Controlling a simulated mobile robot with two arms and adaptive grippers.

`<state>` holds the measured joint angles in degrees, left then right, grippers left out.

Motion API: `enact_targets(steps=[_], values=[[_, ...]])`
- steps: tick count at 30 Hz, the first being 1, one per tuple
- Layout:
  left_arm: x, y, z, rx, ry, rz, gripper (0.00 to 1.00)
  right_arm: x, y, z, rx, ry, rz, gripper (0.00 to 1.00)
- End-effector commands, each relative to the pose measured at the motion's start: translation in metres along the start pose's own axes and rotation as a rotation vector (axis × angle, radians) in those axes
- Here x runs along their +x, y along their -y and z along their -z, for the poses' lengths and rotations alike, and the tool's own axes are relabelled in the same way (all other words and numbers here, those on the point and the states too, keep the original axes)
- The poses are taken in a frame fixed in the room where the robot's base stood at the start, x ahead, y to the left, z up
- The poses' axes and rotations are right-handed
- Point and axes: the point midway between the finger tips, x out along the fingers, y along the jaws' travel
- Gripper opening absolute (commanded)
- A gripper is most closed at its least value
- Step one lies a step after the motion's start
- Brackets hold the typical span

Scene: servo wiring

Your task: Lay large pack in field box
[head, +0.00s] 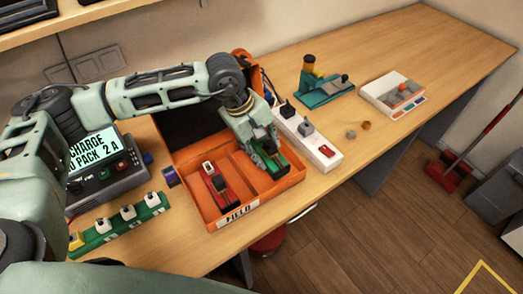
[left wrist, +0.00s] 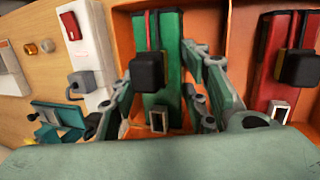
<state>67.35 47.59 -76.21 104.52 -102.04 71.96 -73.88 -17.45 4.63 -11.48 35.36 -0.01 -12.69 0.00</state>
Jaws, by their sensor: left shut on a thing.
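The orange field box (head: 291,183) stands open on the bench, with its label on the front wall and its lid raised behind. My left gripper (head: 262,158) reaches down into its right-hand compartment. It is shut on a green pack (head: 279,164) with a black block on top. In the left wrist view the green pack (left wrist: 170,35) stands between the fingers, inside the orange walls (left wrist: 218,17). A red pack (head: 221,196) lies in the left compartment. Whether the green pack touches the box floor is hard to tell. My right gripper is not in view.
A charger with a lit screen (head: 92,153) and a green strip with white blocks (head: 122,222) are left of the box. A white strip (head: 309,140) lies close on its right. A teal stand (head: 326,91) and a white tray (head: 369,92) stand farther right. The far bench is clear.

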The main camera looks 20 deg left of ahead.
Motion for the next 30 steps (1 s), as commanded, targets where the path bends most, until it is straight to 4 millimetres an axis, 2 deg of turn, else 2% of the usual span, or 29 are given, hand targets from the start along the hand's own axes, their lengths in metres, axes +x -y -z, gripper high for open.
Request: enact_targets(steps=[5, 13, 26, 27, 30], values=[[0.004, 0.003, 0.007, 0.002, 0.001, -0.003, 0.0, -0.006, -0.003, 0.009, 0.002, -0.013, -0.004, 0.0], [0.034, 0.012, 0.012, 0.001, 0.002, -0.003, 0.0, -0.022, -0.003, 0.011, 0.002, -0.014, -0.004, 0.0], [0.043, 0.015, 0.013, 0.003, 0.0, -0.005, 0.0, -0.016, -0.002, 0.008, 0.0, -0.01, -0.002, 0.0], [0.043, 0.016, 0.013, 0.002, 0.001, -0.001, 0.46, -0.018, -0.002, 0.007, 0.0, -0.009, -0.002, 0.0], [0.042, 0.016, 0.013, 0.002, 0.001, 0.0, 0.54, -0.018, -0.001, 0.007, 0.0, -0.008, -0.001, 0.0]])
